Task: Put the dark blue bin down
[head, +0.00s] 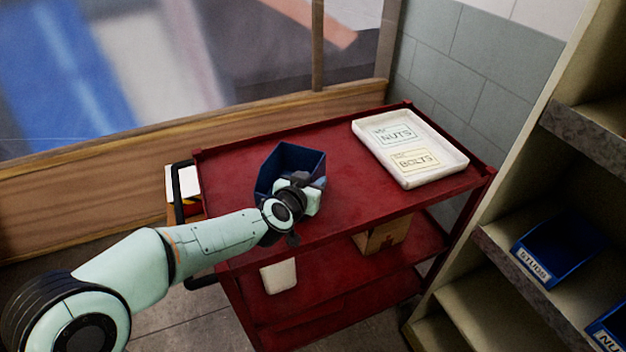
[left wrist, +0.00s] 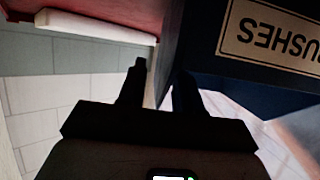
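The dark blue bin (head: 289,161) is over the top of the red cart (head: 235,163), towards its left end, and looks to be resting on it. In the left wrist view, the bin (left wrist: 200,50) shows upside down with a tan label ending in "USHES". My left gripper (head: 308,192) is at the bin's near right side and hides part of it. In the left wrist view, the left gripper's fingers (left wrist: 160,85) are apart, with a bright gap between them. One finger overlaps the bin's edge; contact is unclear. My right gripper is not in view.
A white tray (head: 440,171) with NUTS and BOLTS labels lies on the cart's right part. The cart's lower shelf holds a cardboard box (head: 383,238) and a white container (head: 279,276). A shelf with blue bins (head: 560,248) stands at the right. Red cart top between bin and tray is clear.

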